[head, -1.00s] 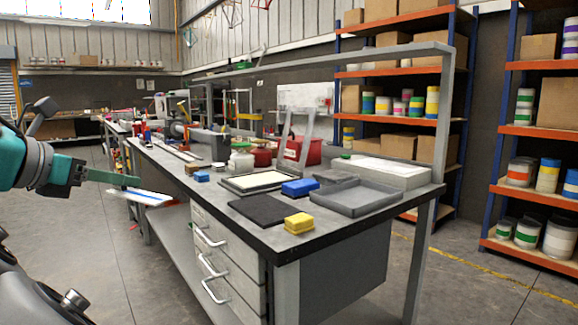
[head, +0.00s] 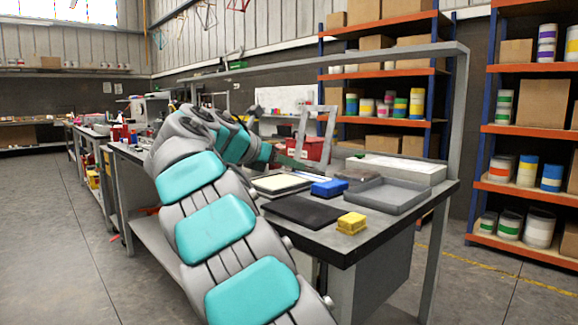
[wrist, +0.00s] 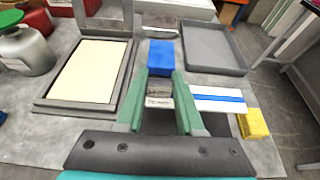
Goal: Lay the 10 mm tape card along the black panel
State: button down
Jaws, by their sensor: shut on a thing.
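My gripper (wrist: 162,76) has green fingers and is shut on the 10 mm tape card (wrist: 218,96), a white strip with a blue stripe that sticks out to the right in the wrist view. A lettered label and a grey block (wrist: 159,86) show between the fingers. The black panel (head: 300,211) lies flat on the bench near its front edge, and part of it shows under the card in the wrist view (wrist: 160,123). The card appears above the panel; whether it touches cannot be told.
A yellow block (head: 351,223) sits beside the panel at the bench corner. A blue block (head: 329,188), a grey tray (head: 380,196) and a cream-filled framed tray (wrist: 88,72) lie behind. A bottle (wrist: 24,48) stands at the left in the wrist view. Shelves stand behind the bench.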

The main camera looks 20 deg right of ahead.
jog(key=b, duration=0.7)
send_over(289, 203)
jog(key=shift+s+f, duration=0.1)
jog(key=shift+f, duration=3.05)
jog(key=shift+a+r+p, duration=0.1)
jog(key=shift+r+p, duration=0.05)
jog(key=shift+p, duration=0.55)
jog(key=shift+p, duration=0.8)
jog(key=shift+f+p, duration=0.65)
jog(key=shift+f, duration=0.05)
jog(key=shift+f+p, duration=0.1)
jog(key=shift+p, duration=0.6)
jog(key=shift+c, duration=2.3)
grip_release()
jog(key=shift+o, duration=0.3)
